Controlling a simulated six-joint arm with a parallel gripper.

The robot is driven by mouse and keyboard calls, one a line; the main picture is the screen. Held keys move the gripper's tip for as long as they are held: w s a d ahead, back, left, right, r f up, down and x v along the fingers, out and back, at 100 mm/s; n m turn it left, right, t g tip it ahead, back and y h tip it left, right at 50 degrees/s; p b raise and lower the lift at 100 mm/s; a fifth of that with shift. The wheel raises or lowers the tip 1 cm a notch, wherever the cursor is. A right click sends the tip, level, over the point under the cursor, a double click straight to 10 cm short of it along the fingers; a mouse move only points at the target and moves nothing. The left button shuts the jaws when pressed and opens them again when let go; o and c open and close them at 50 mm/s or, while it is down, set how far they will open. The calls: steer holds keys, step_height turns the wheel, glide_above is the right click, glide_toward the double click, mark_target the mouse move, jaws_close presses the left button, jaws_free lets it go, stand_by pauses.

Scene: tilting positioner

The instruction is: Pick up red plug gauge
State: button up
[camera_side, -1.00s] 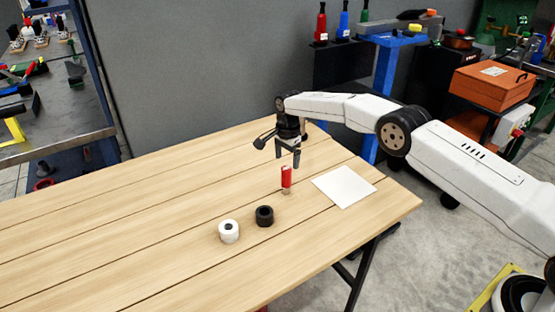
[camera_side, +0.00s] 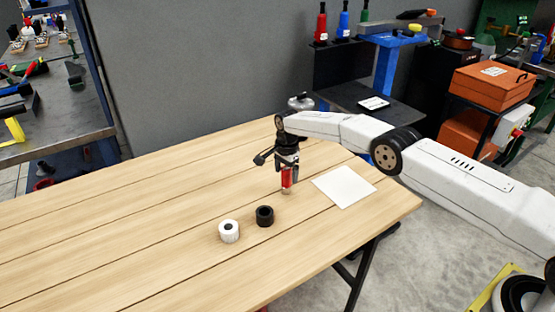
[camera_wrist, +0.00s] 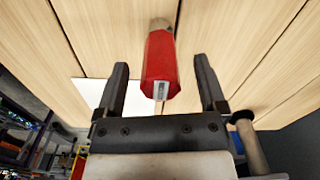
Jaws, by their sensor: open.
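The red plug gauge (camera_side: 287,178) stands upright on the wooden table, with a metallic lower end. In the wrist view the red gauge (camera_wrist: 160,65) lies between my two gripper fingers, with a gap on each side. My gripper (camera_side: 287,180) points down around the gauge's upper part in the side view. In the wrist view my gripper (camera_wrist: 161,75) is open and holds nothing.
A black ring (camera_side: 265,215) and a white ring (camera_side: 229,231) stand on the table in front of the gauge. A white sheet (camera_side: 344,187) lies to its right. The left part of the wooden table (camera_side: 120,235) is clear.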

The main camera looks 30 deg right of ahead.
stand_by(0.4)
jaws_close()
stand_by(1.3)
